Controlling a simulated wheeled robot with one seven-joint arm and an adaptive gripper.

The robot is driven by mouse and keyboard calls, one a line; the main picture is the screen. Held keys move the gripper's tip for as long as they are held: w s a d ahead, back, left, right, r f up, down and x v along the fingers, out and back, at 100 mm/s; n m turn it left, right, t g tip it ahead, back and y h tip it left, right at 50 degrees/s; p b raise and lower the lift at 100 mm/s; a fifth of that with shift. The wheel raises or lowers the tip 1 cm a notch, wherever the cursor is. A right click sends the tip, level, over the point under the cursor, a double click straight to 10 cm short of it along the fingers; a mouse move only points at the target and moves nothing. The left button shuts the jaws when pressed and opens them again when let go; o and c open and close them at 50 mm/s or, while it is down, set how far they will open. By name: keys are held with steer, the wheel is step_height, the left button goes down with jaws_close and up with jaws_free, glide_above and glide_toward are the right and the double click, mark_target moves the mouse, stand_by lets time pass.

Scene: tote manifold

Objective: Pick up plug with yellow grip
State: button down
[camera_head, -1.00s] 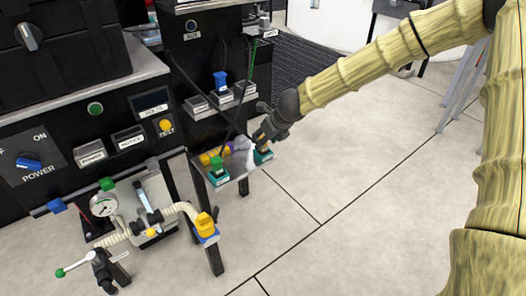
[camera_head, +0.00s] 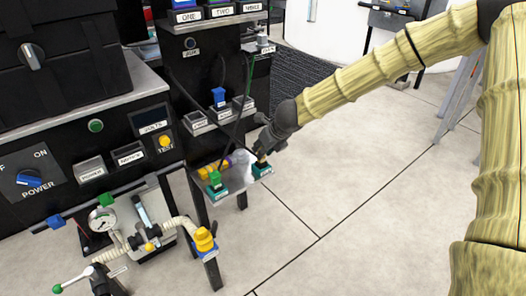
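A small metal shelf (camera_head: 238,190) stands in front of the black cabinet and carries two teal holders. My gripper (camera_head: 263,148) reaches in from the right, directly above the right teal holder (camera_head: 262,170). A small yellowish piece (camera_head: 261,159) shows between the gripper and that holder; it may be the plug's yellow grip, but it is mostly hidden. The fingers are dark and small here, so I cannot tell whether they are open or shut on it. A plug with a green grip (camera_head: 215,178) stands in the left teal holder (camera_head: 217,192). A yellow and purple item (camera_head: 213,168) lies behind it.
A yellow hose end (camera_head: 204,239) sits on a blue-topped post at the lower left, near a gauge (camera_head: 102,219) and valves. Dark cables hang behind the shelf. A blue-gripped plug (camera_head: 218,97) stands by labelled sockets. Open floor (camera_head: 370,220) lies to the right.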

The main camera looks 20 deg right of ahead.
steer(key=shift+r, duration=0.75)
steer(key=s+a+r+p, duration=0.2)
steer(key=s+p, duration=0.1)
steer(key=s, duration=1.2)
steer(key=shift+s+a, duration=0.15)
steer(key=shift+s, duration=0.25)
